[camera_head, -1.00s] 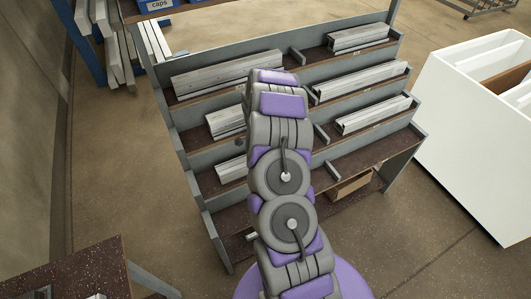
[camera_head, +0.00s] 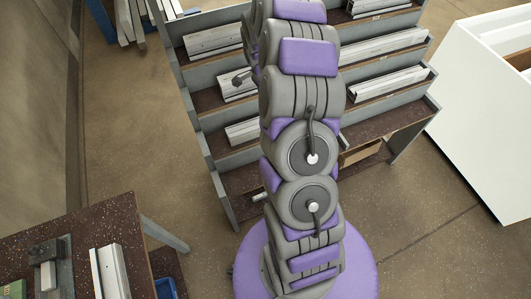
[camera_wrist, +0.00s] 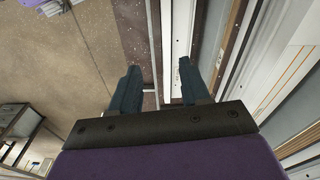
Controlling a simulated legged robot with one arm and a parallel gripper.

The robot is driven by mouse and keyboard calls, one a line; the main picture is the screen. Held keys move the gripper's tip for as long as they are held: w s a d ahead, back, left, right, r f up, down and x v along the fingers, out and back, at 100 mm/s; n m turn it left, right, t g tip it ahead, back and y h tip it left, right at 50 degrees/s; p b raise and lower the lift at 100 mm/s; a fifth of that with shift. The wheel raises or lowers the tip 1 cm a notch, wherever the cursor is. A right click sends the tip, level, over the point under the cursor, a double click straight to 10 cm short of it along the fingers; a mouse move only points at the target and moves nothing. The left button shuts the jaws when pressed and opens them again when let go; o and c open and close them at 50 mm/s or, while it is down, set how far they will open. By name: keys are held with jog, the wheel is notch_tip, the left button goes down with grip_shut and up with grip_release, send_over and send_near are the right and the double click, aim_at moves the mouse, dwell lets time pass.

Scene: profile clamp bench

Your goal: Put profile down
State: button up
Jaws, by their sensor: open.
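My gripper (camera_wrist: 160,68) is open in the wrist view, its two dark fingers spread apart. Long pale profiles (camera_wrist: 181,40) and a dark shelf strip run lengthwise ahead of the fingers; nothing is visibly clamped between them. In the head view my arm hides the gripper and the middle of a grey stepped rack (camera_head: 222,162). Silvery profiles lie on its tiers, such as one at upper left (camera_head: 213,40) and one at right (camera_head: 390,84). Which profile the task means cannot be told.
A speckled dark bench (camera_head: 75,222) at lower left carries a clamp-like fixture (camera_head: 50,262) and a short profile (camera_head: 110,272). A white cabinet (camera_head: 470,110) stands right of the rack. A cardboard box (camera_head: 360,153) sits low in the rack. Floor between bench and rack is clear.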

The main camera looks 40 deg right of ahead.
jog(key=s+a+r+n, duration=0.5)
jog(key=s+a+r, duration=0.2)
jog(key=a, duration=0.2)
jog(key=s+a+r+n, duration=0.55)
jog(key=a+r, duration=0.25)
jog(key=a, duration=0.2)
jog(key=s+a+r+n, duration=0.1)
jog(key=s+a+n, duration=0.1)
jog(key=s, duration=0.5)
jog(key=s+a+r+n+g, duration=0.1)
jog(key=s+a+n, duration=0.2)
jog(key=s, duration=0.4)
jog(key=s+a+r+n+y, duration=0.1)
jog(key=s+a+n, duration=0.1)
jog(key=s, duration=0.5)
jog(key=shift+a+r+n, duration=0.15)
jog(key=shift+a+n, duration=0.1)
jog(key=shift+n, duration=0.6)
jog(key=shift+w, duration=0.1)
